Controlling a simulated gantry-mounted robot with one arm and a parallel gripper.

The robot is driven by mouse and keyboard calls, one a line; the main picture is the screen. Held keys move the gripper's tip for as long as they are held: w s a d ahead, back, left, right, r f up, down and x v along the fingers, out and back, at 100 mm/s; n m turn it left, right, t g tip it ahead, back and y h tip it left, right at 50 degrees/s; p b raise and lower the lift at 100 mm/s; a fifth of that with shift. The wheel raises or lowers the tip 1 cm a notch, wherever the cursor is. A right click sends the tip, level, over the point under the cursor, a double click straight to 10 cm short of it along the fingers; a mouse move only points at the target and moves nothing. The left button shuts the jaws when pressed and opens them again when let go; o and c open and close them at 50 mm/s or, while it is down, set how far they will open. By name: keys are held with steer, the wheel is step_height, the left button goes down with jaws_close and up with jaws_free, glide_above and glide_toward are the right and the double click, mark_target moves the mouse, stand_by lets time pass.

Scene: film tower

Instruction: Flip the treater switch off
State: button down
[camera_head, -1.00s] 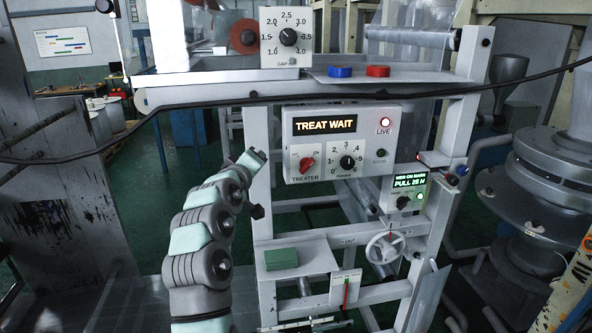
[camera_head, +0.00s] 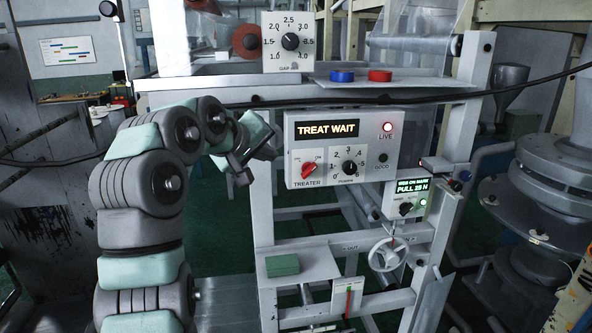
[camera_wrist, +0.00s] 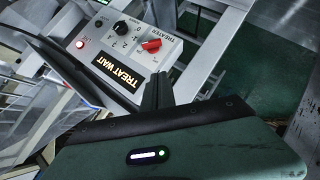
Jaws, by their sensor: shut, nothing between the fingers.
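The treater switch (camera_head: 309,170) is a red rotary knob at the lower left of a white control panel (camera_head: 376,164). Its pointer tilts toward the upper right. The panel's display (camera_head: 327,129) reads "TREAT WAIT", and a red LIVE lamp (camera_head: 387,127) is lit. In the wrist view the red switch (camera_wrist: 151,45) shows upside down, beyond my fingers. My gripper (camera_head: 272,152) is just left of the panel, apart from the switch. It also shows in the wrist view (camera_wrist: 158,90), shut and empty.
A black numbered power dial (camera_head: 349,167) sits right of the switch. A black cable (camera_head: 420,98) crosses above the panel. A gap dial (camera_head: 290,41) and blue (camera_head: 342,76) and red (camera_head: 379,75) buttons are above. A green block (camera_head: 283,265) lies on the lower shelf.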

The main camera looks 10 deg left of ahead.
steer(key=p, duration=0.4)
glide_toward(304, 172)
steer(key=w+a, duration=0.1)
steer(key=w, duration=0.3)
steer(key=shift+w+d+f+p, duration=0.25)
steer(key=shift+d+f+p, duration=0.2)
steer(key=shift+d+f, duration=0.45)
steer(key=shift+w+d+f, duration=0.1)
steer(key=shift+d+f, duration=0.3)
steer(key=shift+f, duration=0.1)
steer(key=shift+f, duration=0.15)
